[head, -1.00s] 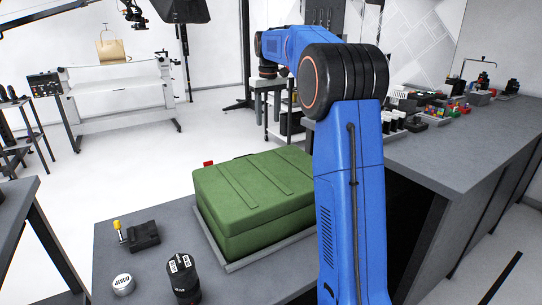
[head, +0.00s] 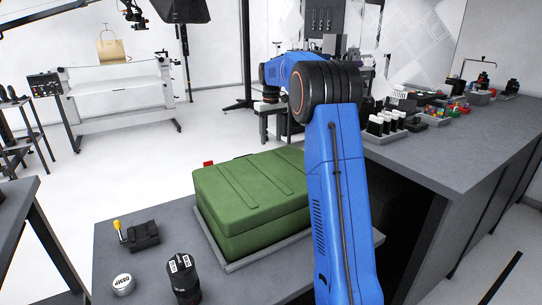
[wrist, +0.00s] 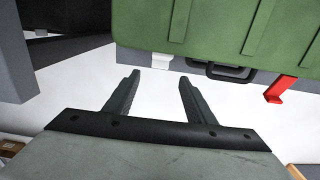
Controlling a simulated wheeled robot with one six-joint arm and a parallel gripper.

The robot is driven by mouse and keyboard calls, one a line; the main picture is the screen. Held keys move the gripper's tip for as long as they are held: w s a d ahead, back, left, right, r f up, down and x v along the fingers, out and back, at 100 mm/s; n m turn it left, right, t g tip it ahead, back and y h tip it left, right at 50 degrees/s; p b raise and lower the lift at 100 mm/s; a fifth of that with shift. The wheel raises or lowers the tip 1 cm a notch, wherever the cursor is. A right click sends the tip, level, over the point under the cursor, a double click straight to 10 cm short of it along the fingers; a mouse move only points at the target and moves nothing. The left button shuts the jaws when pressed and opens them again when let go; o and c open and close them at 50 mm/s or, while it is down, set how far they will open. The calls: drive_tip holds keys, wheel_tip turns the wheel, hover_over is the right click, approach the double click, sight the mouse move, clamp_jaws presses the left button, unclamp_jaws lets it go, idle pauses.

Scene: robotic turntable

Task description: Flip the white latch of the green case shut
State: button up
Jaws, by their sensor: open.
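The green case (head: 255,190) sits closed on a grey tray on the table; its latch side faces away from the head camera. In the wrist view the case (wrist: 225,25) fills the upper right. The white latch (wrist: 162,61) juts from its lower edge, just above and near my fingertips in that picture. Its exact angle is hard to tell. My gripper (wrist: 158,78) is open and empty, apart from the latch. In the head view my gripper is hidden and the white latch is not visible.
A red latch (wrist: 280,88) sticks out to the right of the black handle (wrist: 228,72); it also shows in the head view (head: 208,164). A black device (head: 139,236), a white round tin (head: 123,284) and a black cylinder (head: 183,278) stand left of the case.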

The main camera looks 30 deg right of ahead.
wheel_tip(320, 180, down, 9)
idle(0.4)
drive_tip(key=c, duration=1)
